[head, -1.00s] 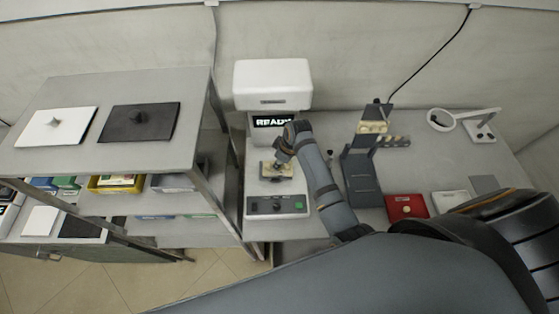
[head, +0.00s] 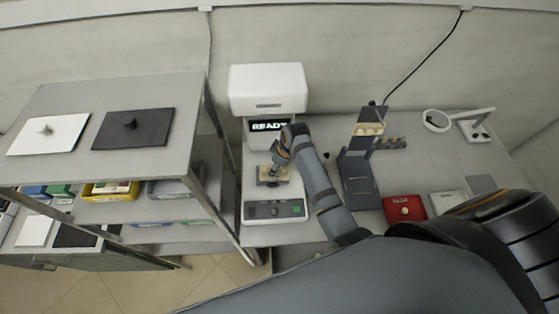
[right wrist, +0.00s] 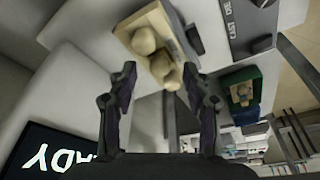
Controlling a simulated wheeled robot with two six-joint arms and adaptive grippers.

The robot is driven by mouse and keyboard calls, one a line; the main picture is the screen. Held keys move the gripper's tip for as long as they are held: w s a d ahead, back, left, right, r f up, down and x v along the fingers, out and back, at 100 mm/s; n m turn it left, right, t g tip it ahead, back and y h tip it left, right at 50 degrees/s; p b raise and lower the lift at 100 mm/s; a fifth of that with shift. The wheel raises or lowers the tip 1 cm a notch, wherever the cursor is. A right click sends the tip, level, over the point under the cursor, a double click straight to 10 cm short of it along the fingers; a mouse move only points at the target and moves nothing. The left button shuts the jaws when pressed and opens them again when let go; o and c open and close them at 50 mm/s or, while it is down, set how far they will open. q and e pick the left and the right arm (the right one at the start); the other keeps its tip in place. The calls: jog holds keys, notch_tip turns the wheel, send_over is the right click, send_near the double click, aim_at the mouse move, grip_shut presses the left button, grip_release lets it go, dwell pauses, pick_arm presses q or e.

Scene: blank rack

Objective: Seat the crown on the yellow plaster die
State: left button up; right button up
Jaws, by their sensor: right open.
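My right gripper (head: 273,163) reaches down over the bed of the white machine (head: 267,88). A tan block (head: 282,175) with pale lumps on top lies on that bed, partly hidden by the gripper. In the right wrist view my open gripper (right wrist: 158,82) has its fingers apart, with the end of the tan block (right wrist: 132,33) beyond them. Rounded cream lumps (right wrist: 144,42) stand on the block, and the nearest lump lies between the fingertips in the picture. I cannot tell whether they touch. I cannot tell which lump is the yellow die or the crown. My left gripper is out of view.
The machine's screen (head: 268,125) reads READY. A dark stand (head: 360,180) holds a model (head: 369,129) to the right. A red box (head: 404,208), a pale box (head: 446,203) and a magnifier (head: 436,120) are further right. A grey shelf rack (head: 150,160) stands left.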

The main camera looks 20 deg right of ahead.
jog(key=v, duration=1.1)
